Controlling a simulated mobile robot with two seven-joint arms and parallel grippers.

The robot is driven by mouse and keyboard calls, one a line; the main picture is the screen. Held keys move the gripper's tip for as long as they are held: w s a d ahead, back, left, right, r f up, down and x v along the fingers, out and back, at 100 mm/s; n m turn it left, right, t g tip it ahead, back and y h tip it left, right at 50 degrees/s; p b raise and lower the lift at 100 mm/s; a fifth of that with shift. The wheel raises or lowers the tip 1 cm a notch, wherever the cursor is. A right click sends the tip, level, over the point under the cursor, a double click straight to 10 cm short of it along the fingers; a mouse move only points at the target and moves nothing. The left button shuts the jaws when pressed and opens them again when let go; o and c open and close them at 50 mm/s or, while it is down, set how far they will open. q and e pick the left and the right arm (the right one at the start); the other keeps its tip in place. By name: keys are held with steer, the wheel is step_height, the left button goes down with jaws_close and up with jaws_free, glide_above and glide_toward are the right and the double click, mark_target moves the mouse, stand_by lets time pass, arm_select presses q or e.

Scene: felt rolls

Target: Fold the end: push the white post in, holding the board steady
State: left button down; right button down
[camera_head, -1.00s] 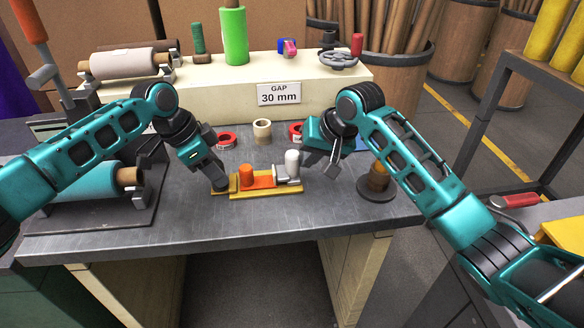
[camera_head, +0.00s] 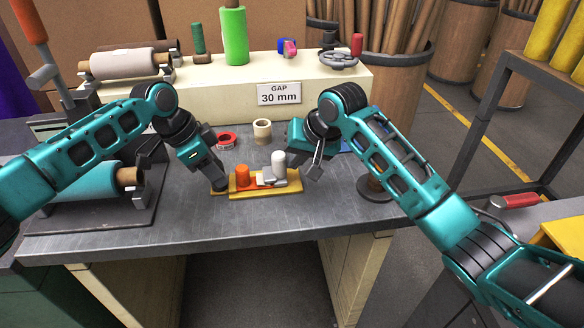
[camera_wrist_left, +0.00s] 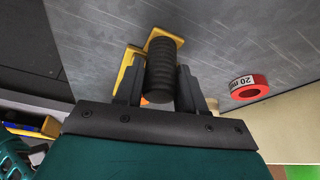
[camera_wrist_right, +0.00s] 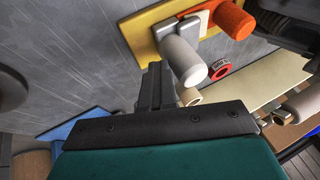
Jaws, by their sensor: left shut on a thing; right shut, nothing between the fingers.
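The yellow board (camera_head: 265,192) lies on the grey bench. An orange post (camera_head: 242,174) and the white post (camera_head: 278,162) stand on it, the white one on a grey slide (camera_wrist_right: 187,27). My left gripper (camera_head: 220,184) is shut on the dark ribbed handle (camera_wrist_left: 161,70) at the board's left end. My right gripper (camera_wrist_right: 154,68) is shut and empty, close beside the white post on its right side.
A red tape roll (camera_head: 226,139) and a cream roll (camera_head: 262,130) stand behind the board. A dark round stand (camera_head: 374,189) is at right, partly behind my right arm. A sign (camera_head: 279,93) reads GAP 30 mm. The bench front is clear.

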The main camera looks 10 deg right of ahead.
arm_select(q)
steer(key=shift+s+d+f, duration=0.1)
steer(key=shift+d+f, duration=0.05)
steer(key=shift+f, duration=0.05)
arm_select(e)
steer(key=shift+a+r, duration=0.15)
steer(key=shift+a, duration=0.1)
arm_select(q)
steer(key=shift+d, duration=0.1)
arm_select(e)
step_height(320, 180, up, 7)
steer(key=d, duration=0.1)
steer(key=shift+d, duration=0.2)
stand_by(0.3)
arm_select(q)
steer(key=shift+a, duration=0.25)
steer(key=c, duration=0.9)
jaws_free()
steer(key=o, duration=0.9)
steer(key=shift+r, duration=0.15)
arm_select(e)
steer(key=shift+f, duration=0.2)
